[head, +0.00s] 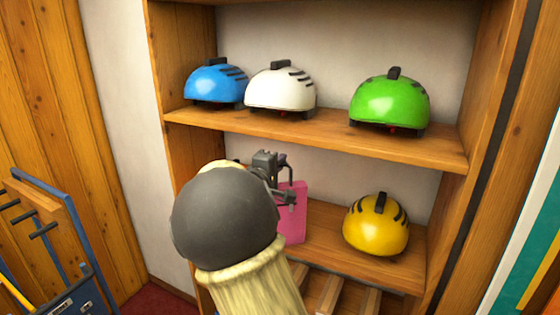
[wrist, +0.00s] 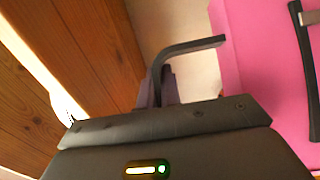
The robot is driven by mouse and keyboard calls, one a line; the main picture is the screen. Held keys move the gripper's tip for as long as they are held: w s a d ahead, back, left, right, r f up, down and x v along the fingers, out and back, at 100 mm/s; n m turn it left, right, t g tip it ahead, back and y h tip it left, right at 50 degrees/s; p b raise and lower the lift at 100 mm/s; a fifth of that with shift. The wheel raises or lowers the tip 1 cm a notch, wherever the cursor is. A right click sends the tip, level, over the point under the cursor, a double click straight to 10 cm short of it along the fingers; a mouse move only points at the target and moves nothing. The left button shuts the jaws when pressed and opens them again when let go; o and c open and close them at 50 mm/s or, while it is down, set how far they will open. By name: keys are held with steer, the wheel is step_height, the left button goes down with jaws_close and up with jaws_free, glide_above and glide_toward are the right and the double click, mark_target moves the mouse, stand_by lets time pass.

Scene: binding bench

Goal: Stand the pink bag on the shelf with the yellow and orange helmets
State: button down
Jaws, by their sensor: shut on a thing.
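The pink bag (head: 294,212) is upright in front of or on the lower shelf (head: 330,246), left of the yellow helmet (head: 377,226). I cannot tell whether its base touches the board. My gripper (head: 284,180) is shut on the bag, near its top, seemingly by the dark handle. In the wrist view the pink side of the bag (wrist: 265,70) fills the right, with a bent dark bar (wrist: 190,48) beside it. My arm hides the shelf's left part. A small yellow-orange patch shows behind it; no orange helmet shows clearly.
The upper shelf (head: 320,133) holds a blue helmet (head: 215,84), a white helmet (head: 280,90) and a green helmet (head: 390,102). It overhangs my gripper closely. Wooden slats (head: 328,295) lie below. A blue-framed rack (head: 55,240) stands at left.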

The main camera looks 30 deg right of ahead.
steer(key=c, duration=2)
jaws_free()
steer(key=shift+f, duration=0.1)
steer(key=o, duration=0.4)
steer(key=shift+r, duration=0.2)
steer(key=shift+s+a+f, duration=0.15)
steer(key=shift+s+a, duration=0.05)
steer(key=shift+a, duration=0.1)
steer(key=b+v, duration=0.4)
steer(key=v, duration=0.7)
steer(key=shift+s, duration=0.2)
